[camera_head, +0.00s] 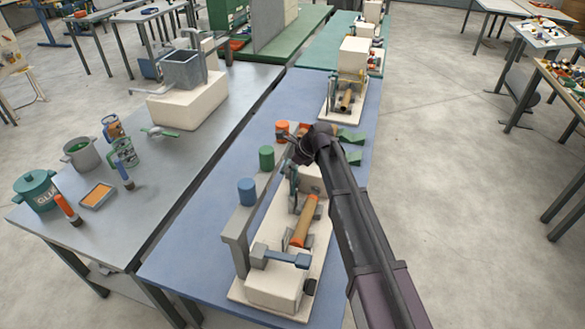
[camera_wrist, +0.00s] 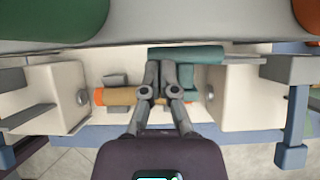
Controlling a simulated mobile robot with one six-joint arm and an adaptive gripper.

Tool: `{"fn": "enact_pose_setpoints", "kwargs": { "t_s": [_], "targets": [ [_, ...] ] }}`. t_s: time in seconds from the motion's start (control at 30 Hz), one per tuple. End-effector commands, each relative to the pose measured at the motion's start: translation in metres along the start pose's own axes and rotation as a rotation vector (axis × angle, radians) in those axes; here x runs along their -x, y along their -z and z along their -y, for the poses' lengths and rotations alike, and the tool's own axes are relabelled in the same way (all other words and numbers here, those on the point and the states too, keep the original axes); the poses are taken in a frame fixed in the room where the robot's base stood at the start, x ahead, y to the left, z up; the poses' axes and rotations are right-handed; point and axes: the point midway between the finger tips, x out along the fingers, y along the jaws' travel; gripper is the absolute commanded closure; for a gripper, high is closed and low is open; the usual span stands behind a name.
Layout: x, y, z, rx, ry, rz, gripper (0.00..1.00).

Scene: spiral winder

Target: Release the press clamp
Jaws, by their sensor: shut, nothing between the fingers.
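The spiral winder stands on a white base (camera_head: 238,284) on the blue table, with cream blocks and a brown tube (camera_head: 305,222) with orange ends between them. In the wrist view the tube (camera_wrist: 122,96) lies left of my fingers. A teal bar (camera_wrist: 205,53), apparently part of the press clamp, crosses just beyond my fingertips. In the head view the teal part (camera_head: 292,178) stands at the winder's far end. My gripper (camera_wrist: 161,68) is shut and empty, its fingertips close to or touching the bar; contact is unclear. My arm partly hides that end in the head view.
A grey rail (camera_head: 235,240) runs along the winder's left side, carrying blue (camera_head: 247,192), green (camera_head: 266,158) and orange (camera_head: 282,131) rolls. A blue-handled lever (camera_head: 281,256) spans the near block. A second machine (camera_head: 346,95) stands farther back.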

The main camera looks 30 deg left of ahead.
Motion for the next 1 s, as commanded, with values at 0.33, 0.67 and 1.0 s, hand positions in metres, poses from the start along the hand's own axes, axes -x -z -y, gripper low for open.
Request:
{"fn": "enact_pose_setpoints", "kwargs": {
  "t_s": [0.33, 0.67, 1.0],
  "targets": [
    [0.001, 0.000, 0.000, 0.000, 0.000, 0.000, 1.00],
    [0.017, -0.002, 0.000, 0.000, 0.000, 0.000, 1.00],
    [0.050, -0.004, 0.000, -0.003, 0.001, 0.000, 1.00]
  ]
}}
